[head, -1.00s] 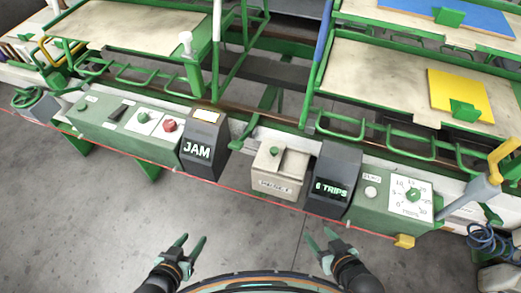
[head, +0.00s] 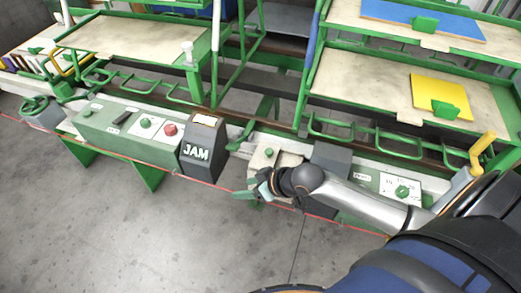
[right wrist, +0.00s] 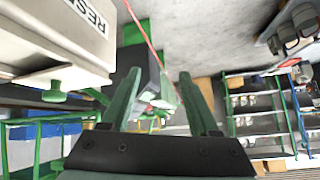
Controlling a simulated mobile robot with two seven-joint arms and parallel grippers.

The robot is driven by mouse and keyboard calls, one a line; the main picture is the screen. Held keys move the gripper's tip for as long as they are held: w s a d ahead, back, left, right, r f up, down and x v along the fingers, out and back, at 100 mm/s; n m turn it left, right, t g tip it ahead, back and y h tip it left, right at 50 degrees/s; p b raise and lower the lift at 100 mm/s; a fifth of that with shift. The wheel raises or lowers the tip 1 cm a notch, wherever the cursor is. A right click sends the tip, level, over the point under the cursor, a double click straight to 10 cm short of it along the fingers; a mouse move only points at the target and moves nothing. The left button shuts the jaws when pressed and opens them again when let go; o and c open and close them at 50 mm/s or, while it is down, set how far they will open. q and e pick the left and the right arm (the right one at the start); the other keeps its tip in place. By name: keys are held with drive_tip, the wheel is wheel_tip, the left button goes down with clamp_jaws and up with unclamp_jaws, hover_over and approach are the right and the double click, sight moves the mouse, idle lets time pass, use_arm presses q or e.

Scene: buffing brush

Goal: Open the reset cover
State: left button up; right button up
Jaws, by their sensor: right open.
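The reset box (head: 257,163) is a beige box on the machine's front rail, right of the JAM display. Its cover, with a green knob (head: 268,152), looks closed. My right arm hides much of the box's front. In the right wrist view the box (right wrist: 60,35) is at upper left, with part of its RESET label and the green knob (right wrist: 55,95) showing. My right gripper (head: 248,190) is open and empty, in front of the box's lower left side. In the right wrist view its fingers (right wrist: 158,85) are apart, right of the knob, touching nothing I can see. My left gripper is out of view.
The dark JAM display (head: 202,140) stands left of the box. Another dark display (head: 330,160) is to its right, partly behind my arm. A green control panel (head: 125,130) with buttons is further left. Open grey floor (head: 150,230) lies in front.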

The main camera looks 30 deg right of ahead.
drive_tip(key=w+d+r+g+h, duration=0.1)
drive_tip(key=w+d+r+g, duration=0.15)
drive_tip(key=d+r, duration=0.5)
drive_tip(key=h, duration=0.2)
approach(270, 151)
drive_tip(key=shift+g, duration=0.25)
drive_tip(key=x, duration=0.4)
drive_tip(key=b+x, duration=0.1)
drive_tip(key=x, duration=0.3)
drive_tip(key=shift+w+a+r, duration=0.1)
drive_tip(key=shift+w, duration=0.1)
clamp_jaws()
idle(0.5)
